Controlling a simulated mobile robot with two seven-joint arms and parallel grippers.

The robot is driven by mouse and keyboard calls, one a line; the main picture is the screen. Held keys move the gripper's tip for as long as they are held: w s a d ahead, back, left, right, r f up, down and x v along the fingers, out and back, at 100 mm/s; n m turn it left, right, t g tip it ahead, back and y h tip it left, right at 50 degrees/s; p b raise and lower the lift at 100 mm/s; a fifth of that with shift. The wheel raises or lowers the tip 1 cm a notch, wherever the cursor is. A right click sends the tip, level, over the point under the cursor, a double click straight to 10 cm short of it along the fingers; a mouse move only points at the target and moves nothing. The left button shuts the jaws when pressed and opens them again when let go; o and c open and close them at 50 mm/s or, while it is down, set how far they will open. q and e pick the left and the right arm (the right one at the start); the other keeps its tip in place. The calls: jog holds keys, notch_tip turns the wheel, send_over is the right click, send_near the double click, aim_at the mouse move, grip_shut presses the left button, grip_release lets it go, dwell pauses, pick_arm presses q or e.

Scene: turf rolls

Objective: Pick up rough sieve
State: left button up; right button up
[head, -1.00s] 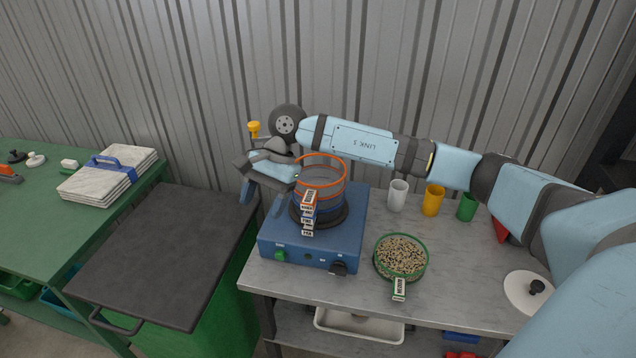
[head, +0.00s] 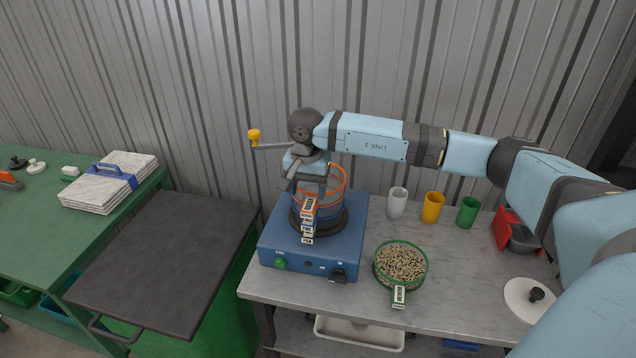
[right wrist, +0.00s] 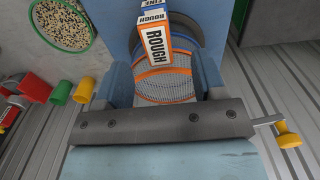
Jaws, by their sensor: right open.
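The rough sieve (head: 339,178) has an orange rim and a white label reading ROUGH, which is clear in the right wrist view (right wrist: 165,88). It tops a stack of sieves on the blue shaker (head: 345,250). My right gripper (head: 310,186) is over the stack, its arm reaching in from the right. In the right wrist view its open fingers (right wrist: 165,80) stand on either side of the orange rim. Whether they touch it I cannot tell. The gripper partly hides the sieve in the head view. My left gripper is not in view.
A green-rimmed sieve of seeds (head: 401,264) sits right of the shaker on the grey bench (head: 300,297). Clear, yellow and green cups (head: 433,208) stand behind it. A white lid (head: 525,297) lies near the right edge.

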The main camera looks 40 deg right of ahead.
aim_at(309, 205)
jog(key=f, duration=0.1)
jog(key=f+p, duration=0.1)
jog(key=f, duration=0.1)
jog(key=shift+s+f+p, duration=0.3)
jog(key=shift+f, duration=0.7)
jog(key=c, duration=1.1)
jog(key=shift+r, duration=0.1)
